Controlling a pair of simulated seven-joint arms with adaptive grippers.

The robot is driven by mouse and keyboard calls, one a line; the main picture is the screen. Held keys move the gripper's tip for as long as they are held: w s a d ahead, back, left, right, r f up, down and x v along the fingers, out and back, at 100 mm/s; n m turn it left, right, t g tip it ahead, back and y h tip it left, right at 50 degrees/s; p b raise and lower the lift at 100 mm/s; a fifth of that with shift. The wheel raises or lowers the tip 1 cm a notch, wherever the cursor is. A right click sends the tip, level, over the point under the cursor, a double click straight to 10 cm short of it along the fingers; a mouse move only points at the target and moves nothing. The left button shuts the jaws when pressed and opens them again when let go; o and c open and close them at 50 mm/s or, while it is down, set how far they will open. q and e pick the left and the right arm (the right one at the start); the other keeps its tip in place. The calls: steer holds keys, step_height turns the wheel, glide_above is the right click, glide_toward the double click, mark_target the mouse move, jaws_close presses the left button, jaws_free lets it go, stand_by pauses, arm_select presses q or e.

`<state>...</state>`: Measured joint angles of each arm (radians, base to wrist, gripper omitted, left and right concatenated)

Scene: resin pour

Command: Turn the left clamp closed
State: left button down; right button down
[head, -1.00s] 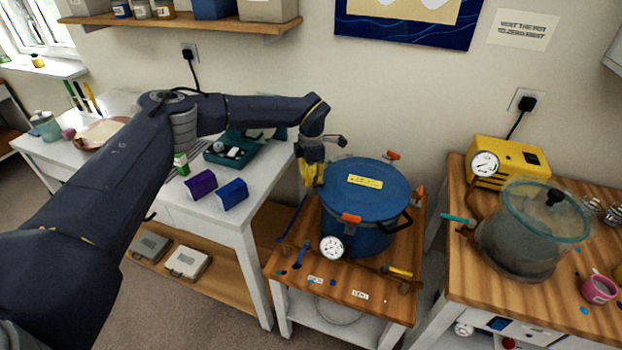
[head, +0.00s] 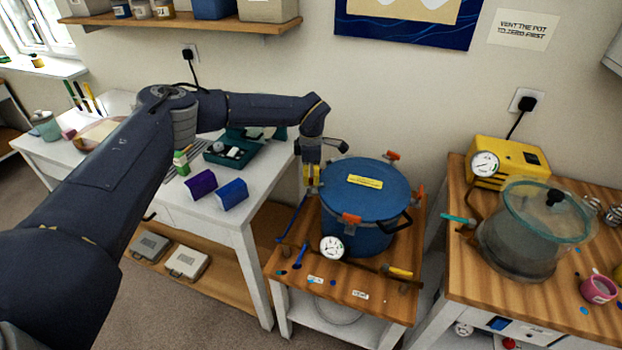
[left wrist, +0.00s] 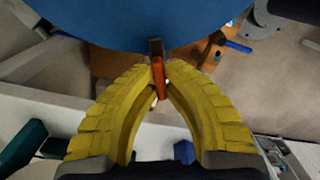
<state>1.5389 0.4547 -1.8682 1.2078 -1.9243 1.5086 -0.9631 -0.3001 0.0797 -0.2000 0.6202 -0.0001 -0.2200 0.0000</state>
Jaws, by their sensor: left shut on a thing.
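The blue pressure pot (head: 362,210) with its blue lid (head: 366,188) stands on a small wooden-topped cart. My left gripper (head: 312,188), with yellow fingers, is at the left edge of the lid. In the left wrist view its fingertips (left wrist: 158,82) are shut on the orange left clamp (left wrist: 158,78), which stands at the rim of the blue lid (left wrist: 140,20). In the head view this clamp is hidden by the gripper. Other orange clamps show at the front (head: 351,218), back (head: 391,156) and right (head: 420,192) of the lid. My right gripper is not in view.
A pressure gauge (head: 332,247) sits at the pot's front, with a yellow-handled valve (head: 400,272) to the right. A white table (head: 226,222) with purple and blue boxes is to the left. A wooden bench (head: 470,270) with a glass-lidded pot is to the right.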

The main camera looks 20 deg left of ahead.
mark_target(311, 178)
arm_select(q)
steer(key=c, duration=1.5)
jaws_free()
step_height(311, 178, up, 12)
